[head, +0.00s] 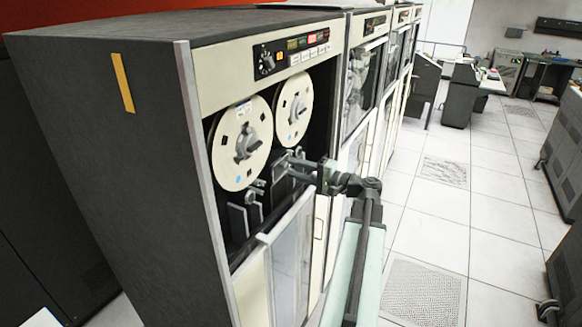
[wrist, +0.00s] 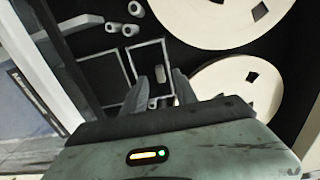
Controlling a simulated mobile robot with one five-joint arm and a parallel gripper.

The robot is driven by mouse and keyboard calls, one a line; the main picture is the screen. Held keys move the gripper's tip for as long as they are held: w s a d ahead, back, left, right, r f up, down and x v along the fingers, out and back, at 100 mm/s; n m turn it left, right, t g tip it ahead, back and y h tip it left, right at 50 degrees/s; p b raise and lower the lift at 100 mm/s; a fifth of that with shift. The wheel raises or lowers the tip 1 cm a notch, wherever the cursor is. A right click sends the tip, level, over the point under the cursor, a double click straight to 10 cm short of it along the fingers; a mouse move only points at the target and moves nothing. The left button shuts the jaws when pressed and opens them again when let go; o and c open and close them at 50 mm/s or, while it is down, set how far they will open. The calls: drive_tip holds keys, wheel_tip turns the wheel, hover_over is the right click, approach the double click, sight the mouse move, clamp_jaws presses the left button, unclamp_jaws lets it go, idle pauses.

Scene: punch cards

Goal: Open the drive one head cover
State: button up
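The nearest tape drive (head: 120,110) stands at the left with its front window lowered. Below its two cream reels is a dark head area. In the wrist view, a thin pale rectangular frame around a dark panel (wrist: 150,56), which looks like the head cover, stands just beyond my fingertips. My gripper (head: 286,167) reaches into the drive from the right, below the right reel. In the wrist view my gripper (wrist: 160,78) has its two fingers apart, with small pale parts seen between them. I cannot tell whether a finger touches the frame.
The left reel (head: 241,143) and right reel (head: 293,110) are close above my gripper. More drives (head: 365,75) continue in a row behind. The tiled floor (head: 440,235) at the right is open.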

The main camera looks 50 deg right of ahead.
sight(285, 167)
drive_tip(key=shift+x, duration=1.2)
clamp_jaws()
drive_tip(key=shift+s+d, duration=0.1)
drive_tip(key=shift+d, duration=0.05)
drive_tip(key=shift+f, duration=0.1)
drive_tip(key=f+t+b, duration=0.1)
drive_tip(key=t+b, duration=0.1)
drive_tip(key=b, duration=0.4)
drive_tip(key=s+f+t+y+b, duration=0.1)
drive_tip(key=t+b, duration=0.1)
drive_tip(key=b, duration=0.4)
drive_tip(key=f+t+b, duration=0.1)
drive_tip(key=t+b, duration=0.2)
drive_tip(key=b, duration=0.3)
drive_tip(key=shift+s+d+f+y, duration=0.15)
drive_tip(key=shift+s+f+y, duration=0.1)
drive_tip(key=shift+s+y, duration=0.15)
drive_tip(key=shift+r, duration=0.15)
